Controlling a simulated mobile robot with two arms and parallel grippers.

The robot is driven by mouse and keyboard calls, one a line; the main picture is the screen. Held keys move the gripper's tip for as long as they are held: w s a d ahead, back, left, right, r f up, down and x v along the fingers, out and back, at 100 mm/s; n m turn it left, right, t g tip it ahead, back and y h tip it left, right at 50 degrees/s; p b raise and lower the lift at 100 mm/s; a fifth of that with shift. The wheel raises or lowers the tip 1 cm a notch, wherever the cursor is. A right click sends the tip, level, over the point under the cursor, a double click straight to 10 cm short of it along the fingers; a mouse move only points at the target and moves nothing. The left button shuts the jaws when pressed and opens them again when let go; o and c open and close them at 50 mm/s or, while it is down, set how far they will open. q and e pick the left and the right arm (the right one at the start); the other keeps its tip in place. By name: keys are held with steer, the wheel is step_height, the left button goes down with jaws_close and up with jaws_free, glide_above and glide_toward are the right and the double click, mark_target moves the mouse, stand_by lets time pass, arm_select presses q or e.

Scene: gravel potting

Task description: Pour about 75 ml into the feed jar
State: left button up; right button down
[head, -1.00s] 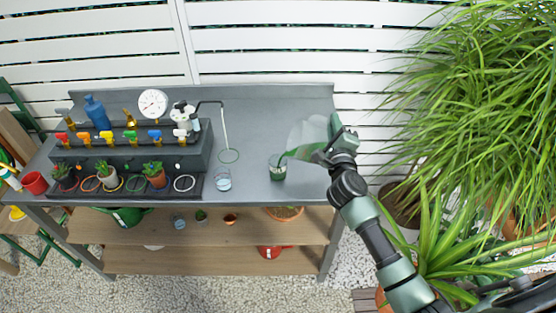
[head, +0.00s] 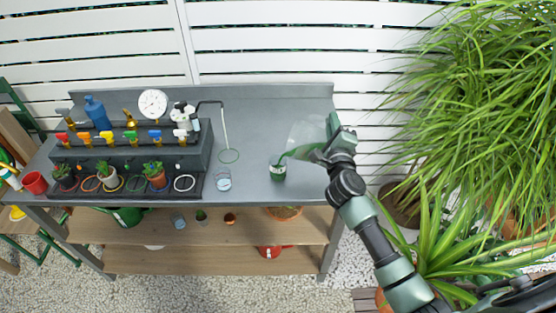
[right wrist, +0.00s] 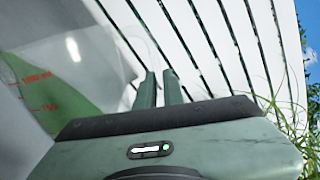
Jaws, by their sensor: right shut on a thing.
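My right gripper (head: 334,140) is shut on a clear measuring jug (head: 307,131) at the right end of the bench. The jug is tilted to the left, and green liquid runs from its lip. Its wall, with red marks, also shows in the right wrist view (right wrist: 40,78), with green liquid inside; the gripper's fingers (right wrist: 158,90) show beside it. A small jar (head: 278,173) with green contents stands on the bench below the lip, and the green stream reaches down to it. My left gripper is not in view.
A glass with clear contents (head: 224,182) stands left of the jar. A rack with coloured taps (head: 130,150), a gauge (head: 153,103) and potted plants fill the bench's left half. Leafy plants (head: 490,110) crowd the right. The bench top (head: 260,120) behind the jar is clear.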

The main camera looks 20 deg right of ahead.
steer(key=shift+w+a+r+n, duration=0.1)
steer(key=shift+a+r+n, duration=0.15)
steer(key=shift+r+n, duration=0.1)
stand_by(0.7)
steer(key=d+f+m+b, duration=0.1)
steer(key=f, duration=0.1)
steer(key=s+d+f+m+b, duration=0.1)
steer(key=f+m+b, duration=0.1)
steer(key=f, duration=0.1)
steer(key=d+f+m+b, duration=0.1)
steer(key=d+f+m, duration=0.1)
steer(key=shift+s+d+f, duration=0.1)
steer(key=shift+s+f, duration=0.2)
steer(key=shift+f, duration=0.05)
steer(key=shift+d+r+m, duration=0.15)
steer(key=shift+m, duration=0.1)
steer(key=shift+s+d+f+m, duration=0.15)
steer(key=shift+d+f+m, duration=0.35)
steer(key=shift+m, duration=0.3)
steer(key=shift+d+f, duration=0.1)
stand_by(0.4)
steer(key=shift+s+d+f+m+b, duration=0.2)
steer(key=shift+d+f+m+b, duration=0.5)
steer(key=shift+f+m, duration=0.5)
steer(key=shift+s+d+f+m+b, duration=0.25)
steer(key=shift+d+f+m+b, duration=0.25)
steer(key=shift+d+f+m, duration=0.65)
steer(key=shift+s+d+f+m+b, duration=0.2)
steer(key=shift+d+f+m+b, duration=0.4)
steer(key=shift+f+m, duration=0.6)
